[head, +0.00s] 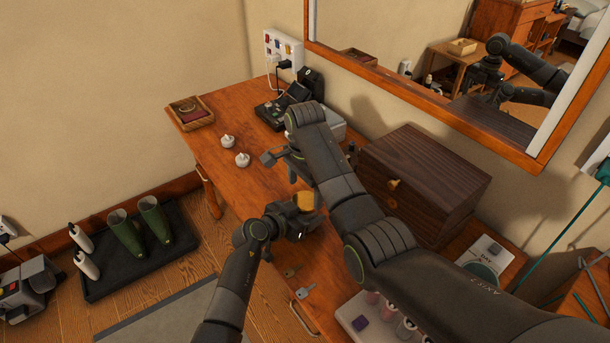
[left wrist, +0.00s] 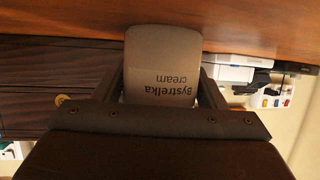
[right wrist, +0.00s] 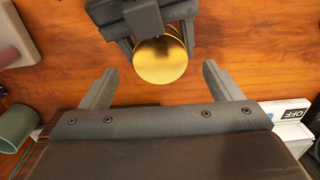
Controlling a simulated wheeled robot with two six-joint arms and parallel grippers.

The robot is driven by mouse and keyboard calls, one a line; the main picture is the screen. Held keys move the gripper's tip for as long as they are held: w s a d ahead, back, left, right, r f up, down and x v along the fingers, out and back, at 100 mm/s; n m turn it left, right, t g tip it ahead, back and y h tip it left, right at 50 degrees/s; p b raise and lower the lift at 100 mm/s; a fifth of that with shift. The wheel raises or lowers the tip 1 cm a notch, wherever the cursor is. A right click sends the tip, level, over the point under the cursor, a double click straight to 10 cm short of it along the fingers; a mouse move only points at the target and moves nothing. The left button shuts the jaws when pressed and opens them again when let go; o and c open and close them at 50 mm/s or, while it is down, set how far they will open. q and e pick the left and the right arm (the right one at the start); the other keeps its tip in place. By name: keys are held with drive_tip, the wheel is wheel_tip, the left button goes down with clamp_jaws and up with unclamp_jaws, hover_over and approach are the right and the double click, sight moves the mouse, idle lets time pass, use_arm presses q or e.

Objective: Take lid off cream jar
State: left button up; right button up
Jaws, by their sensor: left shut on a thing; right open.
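The cream jar (left wrist: 160,60) is a pale container labelled "Bystrelka cream", seen upside down in the left wrist view. Its gold lid (right wrist: 160,60) is on it and also shows in the head view (head: 305,201). My left gripper (left wrist: 162,88) is shut on the jar body, with one finger on each side; it shows in the head view (head: 298,217) at the desk's front. My right gripper (right wrist: 160,73) is open, its fingers spread either side of the lid and apart from it. In the head view, the right arm partly hides that gripper (head: 282,160).
A dark wooden box (head: 425,180) stands on the wooden desk (head: 215,145) right of the jar. A mirror (head: 450,60) hangs behind.

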sight(305, 200)
drive_tip(key=shift+f, duration=1.6)
drive_tip(key=c, duration=1.1)
drive_tip(key=n, duration=1)
drive_tip(key=o, duration=1.1)
drive_tip(key=shift+c, duration=0.2)
